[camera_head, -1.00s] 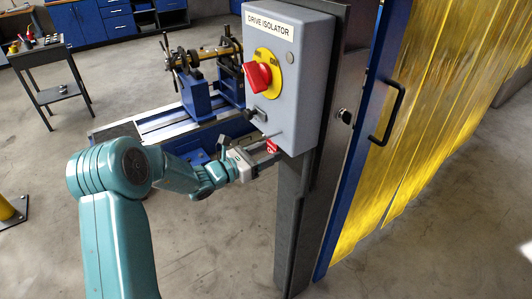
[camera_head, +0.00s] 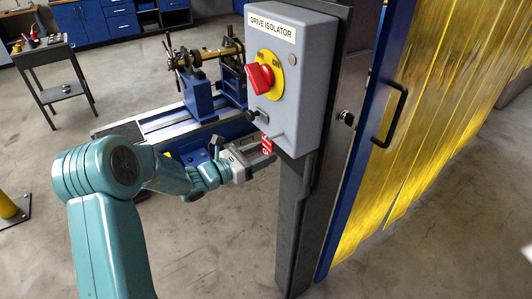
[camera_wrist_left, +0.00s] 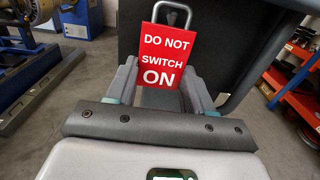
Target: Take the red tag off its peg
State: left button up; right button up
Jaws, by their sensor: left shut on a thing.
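The red tag (camera_head: 267,146) is below the front of the grey drive isolator box (camera_head: 297,90), held in my left gripper (camera_head: 263,160). In the left wrist view the tag (camera_wrist_left: 166,56) faces the camera, reads "DO NOT SWITCH ON" and tilts slightly. A grey metal loop (camera_wrist_left: 173,12) rises from its top. My left gripper's fingers (camera_wrist_left: 158,88) are on either side of the tag's lower part, shut on it. A thin light peg (camera_head: 276,135) sticks out low on the box, just above the tag. I cannot tell whether the loop is around it. My right gripper is not in view.
The box has a red rotary switch (camera_head: 260,78) on a yellow plate and a dark knob (camera_head: 252,116). It is fixed to a dark post (camera_head: 296,220). A yellow strip curtain (camera_head: 420,130) is on the right. A blue balancing machine (camera_head: 200,100) stands behind my arm.

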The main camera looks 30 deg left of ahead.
pick_arm(q)
jog(key=shift+s+a+r, duration=0.2)
jog(key=shift+s+r, duration=0.1)
jog(key=shift+s, duration=0.3)
jog(key=shift+s+a+f, duration=0.2)
jog(key=shift+s+a, duration=0.1)
jog(key=shift+s, duration=0.2)
jog(key=shift+s+a, duration=0.1)
jog(key=shift+s, duration=0.45)
jog(key=shift+s+a, duration=0.25)
jog(key=shift+s, duration=0.3)
